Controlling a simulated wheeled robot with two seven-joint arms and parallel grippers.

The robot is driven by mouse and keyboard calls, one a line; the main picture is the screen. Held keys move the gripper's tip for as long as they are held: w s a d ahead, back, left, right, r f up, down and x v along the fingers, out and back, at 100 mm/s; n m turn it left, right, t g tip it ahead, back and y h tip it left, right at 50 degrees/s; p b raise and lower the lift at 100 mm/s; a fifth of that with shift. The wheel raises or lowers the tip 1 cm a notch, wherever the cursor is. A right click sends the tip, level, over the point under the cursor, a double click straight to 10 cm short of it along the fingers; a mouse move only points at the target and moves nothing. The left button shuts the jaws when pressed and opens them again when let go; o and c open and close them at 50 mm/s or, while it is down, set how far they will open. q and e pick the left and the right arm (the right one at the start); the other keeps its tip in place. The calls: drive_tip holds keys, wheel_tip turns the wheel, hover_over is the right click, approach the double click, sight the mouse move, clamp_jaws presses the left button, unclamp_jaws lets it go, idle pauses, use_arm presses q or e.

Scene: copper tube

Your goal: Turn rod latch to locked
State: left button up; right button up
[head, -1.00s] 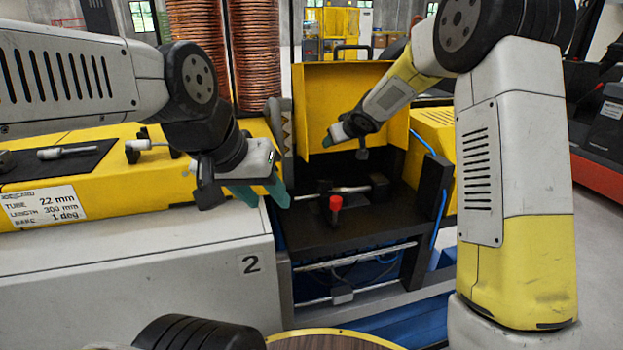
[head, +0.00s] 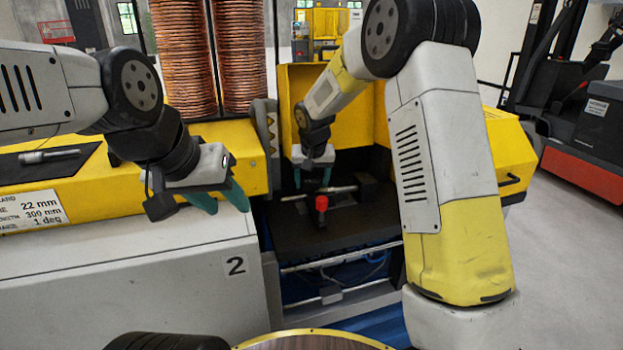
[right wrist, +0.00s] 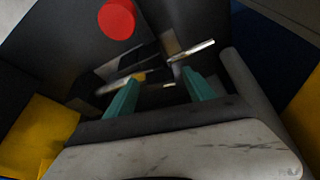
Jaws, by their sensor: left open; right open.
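The rod latch shows as a thin shiny metal rod (head: 340,189) lying roughly crosswise over the black bed of the machine. A red-topped knob (head: 321,203) stands in front of it; the knob also shows in the right wrist view (right wrist: 117,19). My right gripper (head: 312,183) points down, open, at the rod just behind the knob. In the right wrist view its teal fingers (right wrist: 160,92) are apart, with metal rod parts beyond them. I cannot tell whether they touch the rod. My left gripper (head: 220,198) is open and empty over the grey cabinet.
The yellow guard (head: 290,88) stands behind the bed. Copper coils (head: 185,60) stand at the back left. A grey cabinet (head: 150,265) marked 2 fills the front left. A round wooden top (head: 310,342) is at the bottom. Open floor and a forklift (head: 590,130) are right.

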drive_tip(key=shift+w+f, duration=0.25)
drive_tip(key=shift+f, duration=0.2)
clamp_jaws()
drive_tip(key=shift+d+n+y, duration=0.15)
drive_tip(key=shift+n+y, duration=0.35)
drive_tip(key=shift+n, duration=1)
unclamp_jaws()
drive_tip(key=a+v, duration=0.1)
drive_tip(key=v, duration=0.6)
drive_tip(key=shift+d+r, duration=0.4)
drive_tip(key=shift+d, duration=0.15)
